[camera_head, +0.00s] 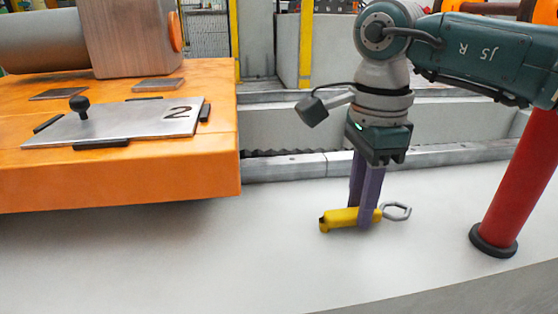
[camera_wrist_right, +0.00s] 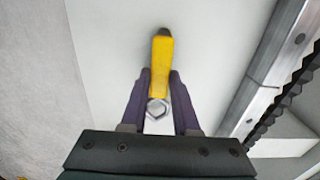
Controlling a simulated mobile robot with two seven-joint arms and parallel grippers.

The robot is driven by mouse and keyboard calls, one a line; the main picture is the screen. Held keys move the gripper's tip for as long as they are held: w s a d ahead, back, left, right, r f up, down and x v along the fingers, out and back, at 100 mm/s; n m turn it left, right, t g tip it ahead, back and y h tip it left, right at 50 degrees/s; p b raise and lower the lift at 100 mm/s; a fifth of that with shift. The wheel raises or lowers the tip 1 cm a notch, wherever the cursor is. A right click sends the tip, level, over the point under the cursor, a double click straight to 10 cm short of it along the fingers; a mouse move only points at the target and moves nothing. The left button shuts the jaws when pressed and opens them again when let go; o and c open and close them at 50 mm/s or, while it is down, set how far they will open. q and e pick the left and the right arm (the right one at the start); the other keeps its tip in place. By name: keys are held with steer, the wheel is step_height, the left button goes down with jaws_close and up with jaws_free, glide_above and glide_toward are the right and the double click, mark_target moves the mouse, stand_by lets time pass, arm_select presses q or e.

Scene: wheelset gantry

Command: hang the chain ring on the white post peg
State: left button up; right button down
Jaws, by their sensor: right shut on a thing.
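A yellow piece (camera_head: 340,218) with a grey metal ring (camera_head: 408,213) at its right end is in the head view, low over or on the pale floor. I cannot tell whether it touches the floor. My right gripper (camera_head: 362,222) points down, its purple fingers shut on the yellow piece near the ring end. In the right wrist view the yellow piece (camera_wrist_right: 161,65) lies between the fingertips, with the ring (camera_wrist_right: 149,106) on the near side between the fingers. I see no white post or peg. My left gripper is not in view.
An orange platform (camera_head: 120,185) at left carries a metal plate (camera_head: 150,122) marked 2 with a black knob (camera_head: 80,105). A red post (camera_head: 515,190) with a dark base stands at right. A grey rail (camera_head: 290,167) runs behind. The front floor is clear.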

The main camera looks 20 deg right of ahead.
steer(key=shift+f, duration=0.35)
steer(key=shift+f, duration=0.15)
steer(key=c, duration=0.7)
jaws_free()
steer(key=shift+o, duration=0.2)
